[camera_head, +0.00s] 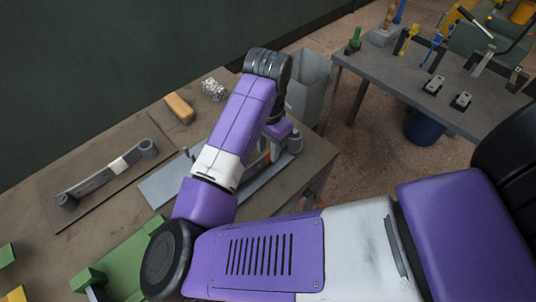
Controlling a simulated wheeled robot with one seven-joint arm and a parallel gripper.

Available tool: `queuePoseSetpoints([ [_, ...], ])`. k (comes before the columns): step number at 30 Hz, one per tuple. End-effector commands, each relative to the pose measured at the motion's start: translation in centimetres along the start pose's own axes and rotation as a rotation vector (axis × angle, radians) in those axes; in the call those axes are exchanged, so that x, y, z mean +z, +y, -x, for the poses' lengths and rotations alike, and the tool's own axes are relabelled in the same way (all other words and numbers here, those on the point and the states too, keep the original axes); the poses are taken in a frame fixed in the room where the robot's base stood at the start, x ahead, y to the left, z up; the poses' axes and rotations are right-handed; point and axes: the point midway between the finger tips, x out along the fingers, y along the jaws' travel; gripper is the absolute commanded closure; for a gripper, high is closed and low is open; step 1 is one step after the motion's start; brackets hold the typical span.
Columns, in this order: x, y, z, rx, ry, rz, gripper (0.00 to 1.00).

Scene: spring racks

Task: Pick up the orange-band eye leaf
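A grey leaf with a rolled eye (294,143) lies at the right part of the bench, on a light grey plate (160,187). A bit of orange shows on it beside my forearm, which fits an orange band. Most of this leaf is hidden behind my arm. My gripper (272,140) points down over this leaf, and its fingers are mostly hidden by my purple arm. I cannot tell whether they are open, shut or touching the leaf. Another grey eye leaf (90,183) with a white band lies on a brown mat at the left.
An orange-tan block (180,108) and a silvery coil (214,90) lie at the bench's back. A green fixture (125,262) stands at the front left. A grey bin (310,85) stands behind the bench. A second table (400,75) with tools is at the upper right.

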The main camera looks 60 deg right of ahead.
Motion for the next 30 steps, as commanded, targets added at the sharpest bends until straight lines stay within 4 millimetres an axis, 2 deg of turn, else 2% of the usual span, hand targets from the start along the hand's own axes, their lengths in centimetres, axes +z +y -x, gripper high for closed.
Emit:
queuePoseSetpoints([
  [6,0.0,0.1,-2.2,0.0,0.0,0.001,0.68],
  [13,0.0,0.0,-2.4,-0.001,0.0,0.0,0.68],
  [14,0.0,0.0,-2.4,-0.001,0.0,0.0,0.7],
  [18,0.0,0.0,-2.4,-0.001,0.0,0.0,0.98],
  [19,0.0,0.0,-2.4,-0.001,0.0,0.0,1.0],
  [30,-0.1,0.1,-2.4,0.0,0.0,0.0,1.0],
])
